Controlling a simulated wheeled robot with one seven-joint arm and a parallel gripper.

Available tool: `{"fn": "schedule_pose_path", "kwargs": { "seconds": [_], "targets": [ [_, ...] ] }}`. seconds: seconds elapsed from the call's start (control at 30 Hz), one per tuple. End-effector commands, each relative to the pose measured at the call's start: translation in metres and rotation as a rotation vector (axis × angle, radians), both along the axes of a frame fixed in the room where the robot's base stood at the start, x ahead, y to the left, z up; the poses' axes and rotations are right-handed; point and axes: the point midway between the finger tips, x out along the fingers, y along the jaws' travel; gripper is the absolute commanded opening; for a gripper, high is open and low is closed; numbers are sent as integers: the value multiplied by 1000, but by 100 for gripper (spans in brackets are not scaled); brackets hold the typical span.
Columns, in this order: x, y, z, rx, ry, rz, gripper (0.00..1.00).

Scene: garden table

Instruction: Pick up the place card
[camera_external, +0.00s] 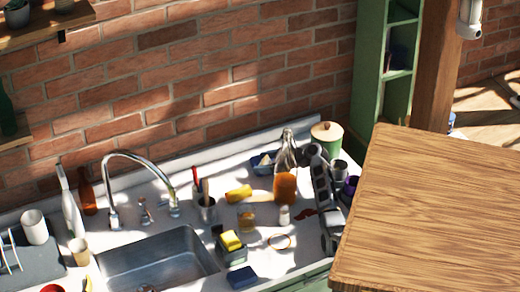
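I cannot make out a place card anywhere in this view. A grey-and-dark jointed shape that looks like my arm stands at the right end of the white counter, beside the wooden tabletop. I cannot pick out my gripper or its fingers on it, so I cannot see whether anything is held.
The wooden tabletop (440,215) at right is bare where it shows. The white counter (215,270) holds a sink (160,262), a curved faucet (140,162), an amber-filled bottle (285,185), a green canister (328,139) and a yellow-topped box (232,249). A brick wall stands behind.

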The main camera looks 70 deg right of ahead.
Motion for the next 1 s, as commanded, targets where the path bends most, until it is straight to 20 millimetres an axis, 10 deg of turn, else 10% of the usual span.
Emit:
{"fn": "schedule_pose_path", "kwargs": {
  "seconds": [0.37, 0.77, 1.0],
  "targets": [
    [0, 0, 0, 0, 0, 0, 44],
    [0, 0, 11, -1, -2, -1, 44],
    [1, 0, 55, -5, -4, 2, 44]
  ]
}}
